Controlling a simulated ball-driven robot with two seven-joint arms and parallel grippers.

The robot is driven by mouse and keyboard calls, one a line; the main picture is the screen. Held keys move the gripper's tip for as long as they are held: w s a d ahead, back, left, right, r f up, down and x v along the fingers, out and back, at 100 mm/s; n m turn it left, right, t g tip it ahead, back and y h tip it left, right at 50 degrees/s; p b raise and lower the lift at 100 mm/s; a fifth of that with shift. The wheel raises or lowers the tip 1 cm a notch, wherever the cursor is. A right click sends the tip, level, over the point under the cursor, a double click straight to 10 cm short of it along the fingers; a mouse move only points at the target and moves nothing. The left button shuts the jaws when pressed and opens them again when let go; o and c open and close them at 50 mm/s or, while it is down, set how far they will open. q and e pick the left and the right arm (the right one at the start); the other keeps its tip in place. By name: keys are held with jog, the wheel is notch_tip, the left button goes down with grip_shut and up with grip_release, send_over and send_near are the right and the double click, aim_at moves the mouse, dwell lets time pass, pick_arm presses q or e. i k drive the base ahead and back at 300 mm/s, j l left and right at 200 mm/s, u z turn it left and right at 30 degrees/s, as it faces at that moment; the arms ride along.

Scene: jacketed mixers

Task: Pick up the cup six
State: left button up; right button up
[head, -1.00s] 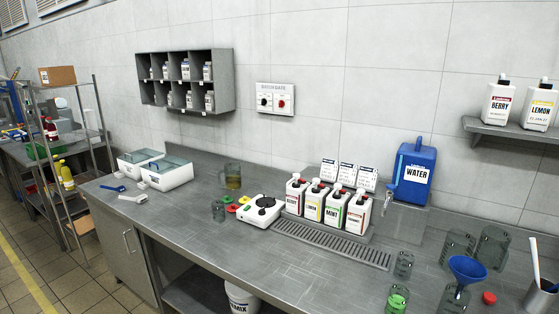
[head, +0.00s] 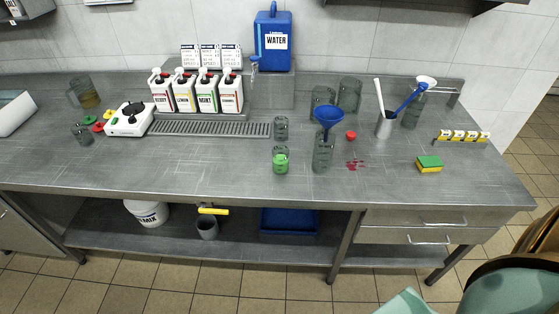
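Several clear glass vessels stand on the steel counter (head: 220,172); no number six can be read on any, so I cannot tell which is cup six. A small glass (head: 281,127) stands right of the drip grate. Another glass with green in it (head: 280,161) stands in front of it. A further small glass (head: 83,136) stands at the left beside the white scale-like device (head: 128,120). Two larger glass containers (head: 349,95) stand at the back, behind a blue funnel (head: 329,121) sitting in a tall glass bottle (head: 322,157). Neither gripper is in view.
Labelled bottles (head: 208,92) and a blue water container (head: 273,42) stand at the back. A red stain (head: 356,165), a red cap (head: 351,135) and a sponge (head: 429,164) lie at the right. The front middle counter is clear. A teal and brown object (head: 510,275) fills the lower right corner.

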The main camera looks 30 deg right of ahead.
aim_at(281, 154)
jog(key=z, duration=1.3)
jog(key=i+j, duration=0.15)
jog(key=j, duration=0.15)
jog(key=i+j+z, duration=0.15)
jog(key=j, duration=0.15)
